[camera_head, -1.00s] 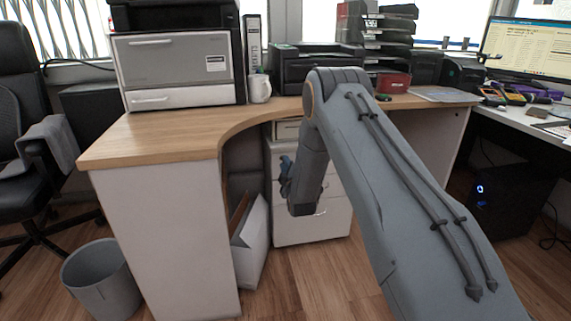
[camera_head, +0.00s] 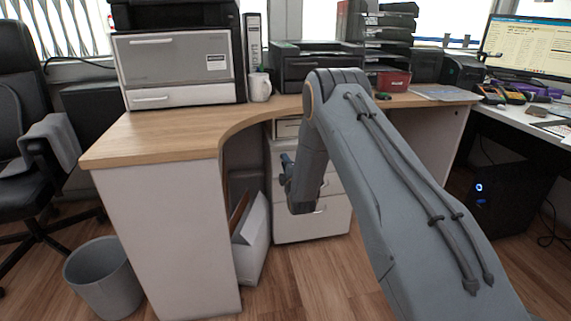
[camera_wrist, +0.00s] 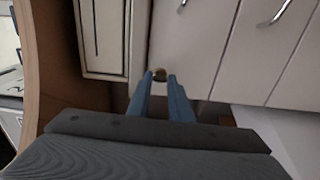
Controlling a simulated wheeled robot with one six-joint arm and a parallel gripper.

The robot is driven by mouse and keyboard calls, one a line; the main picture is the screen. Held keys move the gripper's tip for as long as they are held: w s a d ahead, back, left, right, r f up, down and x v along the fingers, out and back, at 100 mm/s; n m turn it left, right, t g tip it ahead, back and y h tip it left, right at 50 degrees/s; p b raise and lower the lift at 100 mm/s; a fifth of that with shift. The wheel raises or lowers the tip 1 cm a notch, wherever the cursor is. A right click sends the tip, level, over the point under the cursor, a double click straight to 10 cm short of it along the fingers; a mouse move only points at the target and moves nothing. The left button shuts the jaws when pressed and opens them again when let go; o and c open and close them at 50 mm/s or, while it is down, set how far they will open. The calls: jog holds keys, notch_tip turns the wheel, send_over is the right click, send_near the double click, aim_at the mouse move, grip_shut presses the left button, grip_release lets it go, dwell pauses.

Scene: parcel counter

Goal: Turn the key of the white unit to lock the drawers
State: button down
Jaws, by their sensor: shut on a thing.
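The white drawer unit (camera_head: 318,226) stands under the wooden counter, partly hidden behind my arm in the head view. In the wrist view its pale drawer fronts (camera_wrist: 233,60) appear turned sideways, with metal handles. A small brass-coloured key (camera_wrist: 160,73) shows at the unit's front, between the tips of my blue fingers. My gripper (camera_wrist: 160,79) is shut on it. In the head view my gripper (camera_head: 287,171) is at the unit's left front edge, mostly hidden by my wrist. The key is hidden there, and its turn angle is too small to tell.
The wooden counter (camera_head: 150,141) overhangs the unit, and its white side panel (camera_head: 170,235) stands left of it. A white box (camera_head: 255,240) with papers stands on the floor just left of the unit. A grey bin (camera_head: 103,280) is at lower left. Floor before the unit is clear.

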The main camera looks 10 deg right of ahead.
jog(key=c, duration=1.6)
grip_release()
jog(key=shift+a, duration=0.1)
jog(key=shift+s+p, duration=0.9)
jog(key=shift+s, duration=3.05)
